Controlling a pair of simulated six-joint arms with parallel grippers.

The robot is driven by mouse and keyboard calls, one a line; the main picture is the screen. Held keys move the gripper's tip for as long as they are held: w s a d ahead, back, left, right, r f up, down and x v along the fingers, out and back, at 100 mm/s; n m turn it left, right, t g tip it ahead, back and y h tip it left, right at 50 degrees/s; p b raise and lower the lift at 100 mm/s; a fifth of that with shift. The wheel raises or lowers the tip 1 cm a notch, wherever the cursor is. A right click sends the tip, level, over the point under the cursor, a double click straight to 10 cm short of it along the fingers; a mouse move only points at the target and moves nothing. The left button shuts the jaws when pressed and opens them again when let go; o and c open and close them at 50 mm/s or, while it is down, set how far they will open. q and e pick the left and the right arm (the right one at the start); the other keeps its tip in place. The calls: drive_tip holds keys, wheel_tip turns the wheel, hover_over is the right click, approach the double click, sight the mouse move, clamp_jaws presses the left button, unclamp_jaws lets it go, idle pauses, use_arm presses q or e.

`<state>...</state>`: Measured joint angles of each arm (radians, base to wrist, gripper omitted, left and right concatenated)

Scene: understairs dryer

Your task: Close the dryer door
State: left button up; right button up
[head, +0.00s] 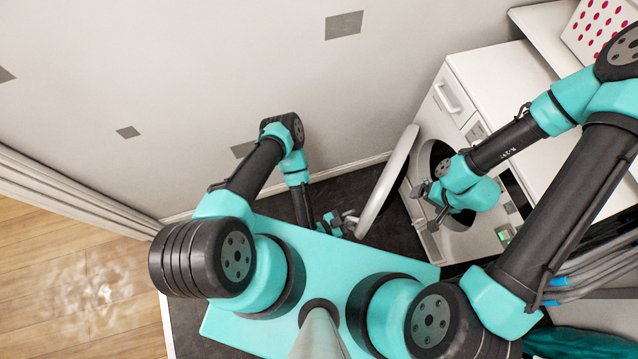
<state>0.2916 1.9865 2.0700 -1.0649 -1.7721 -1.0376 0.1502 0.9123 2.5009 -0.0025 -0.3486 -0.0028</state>
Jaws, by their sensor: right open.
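The dryer (480,243) is a white front-loading machine at the right, and its dark round opening shows partly behind my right arm. Its white door (388,180) stands wide open, swung out to the left and seen nearly edge-on. My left gripper (349,222) is low beside the door, on its left side; whether it touches the door and how far its jaws are apart is too small to tell. My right gripper (430,197) is open, in front of the dryer opening, between the opening and the door. My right wrist hides part of the opening.
A white counter (502,88) with a drawer adjoins the dryer, and a white basket with pink dots (600,28) stands at the top right. Grey hoses (600,262) run at the right. The wall is behind the door; dark floor (345,187) lies left of the door.

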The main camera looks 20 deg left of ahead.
use_arm(q)
drive_tip(key=shift+s+d+m+g+h, duration=0.2)
drive_tip(key=shift+d+m+g+h, duration=0.1)
drive_tip(key=shift+d+m, duration=0.25)
drive_tip(key=shift+s+a, duration=0.4)
drive_tip(key=s+a+n, duration=0.1)
drive_tip(key=s+a, duration=0.9)
drive_tip(key=a, duration=0.3)
drive_tip(key=shift+s+t+y, duration=0.3)
drive_tip(key=shift+t+y, duration=0.1)
idle(0.7)
